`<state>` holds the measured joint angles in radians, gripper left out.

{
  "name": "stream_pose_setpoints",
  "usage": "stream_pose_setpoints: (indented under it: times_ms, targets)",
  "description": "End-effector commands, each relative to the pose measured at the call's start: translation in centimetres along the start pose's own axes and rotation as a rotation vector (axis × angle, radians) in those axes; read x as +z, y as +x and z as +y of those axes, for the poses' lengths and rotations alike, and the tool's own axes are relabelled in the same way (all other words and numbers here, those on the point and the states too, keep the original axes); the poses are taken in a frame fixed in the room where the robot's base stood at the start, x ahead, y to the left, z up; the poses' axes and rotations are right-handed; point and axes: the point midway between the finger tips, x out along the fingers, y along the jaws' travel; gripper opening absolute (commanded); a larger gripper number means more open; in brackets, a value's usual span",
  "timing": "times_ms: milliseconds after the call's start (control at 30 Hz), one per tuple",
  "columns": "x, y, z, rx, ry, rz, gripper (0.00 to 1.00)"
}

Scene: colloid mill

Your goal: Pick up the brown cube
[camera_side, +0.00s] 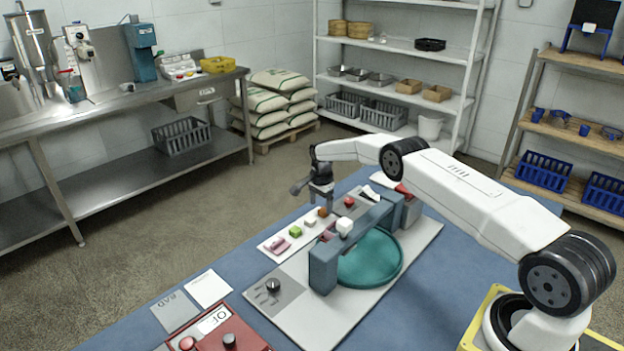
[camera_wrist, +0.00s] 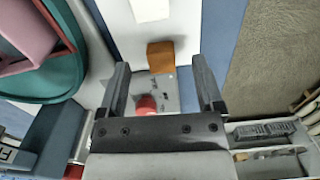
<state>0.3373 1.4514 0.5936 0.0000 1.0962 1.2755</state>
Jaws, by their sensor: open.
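The brown cube (camera_side: 323,212) sits at the far end of a white strip, in a row with other small pieces. In the wrist view the brown cube (camera_wrist: 161,57) shows its brown-orange top between the fingertips. My gripper (camera_side: 321,197) is above the cube in the side view, pointing down, with its fingers apart. In the wrist view my gripper (camera_wrist: 160,68) is open and empty, one finger on each side of the cube. I cannot tell how much height separates the fingertips from the cube.
White (camera_side: 310,221), green (camera_side: 296,231) and pink (camera_side: 278,244) pieces share the strip. A red piece (camera_side: 349,201) sits on a grey panel close by.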

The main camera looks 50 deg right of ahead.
Motion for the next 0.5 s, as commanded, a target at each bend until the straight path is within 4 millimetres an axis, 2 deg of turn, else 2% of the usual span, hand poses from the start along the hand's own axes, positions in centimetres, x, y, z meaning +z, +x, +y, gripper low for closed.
stream_pose_setpoints:
  times_ms: [200, 500]
  targets:
    - [0.0, 2.0, 0.0, 0.001, 0.000, 0.000, 0.85]
    - [0.0, 2.6, 0.0, 0.000, 0.000, 0.000, 0.85]
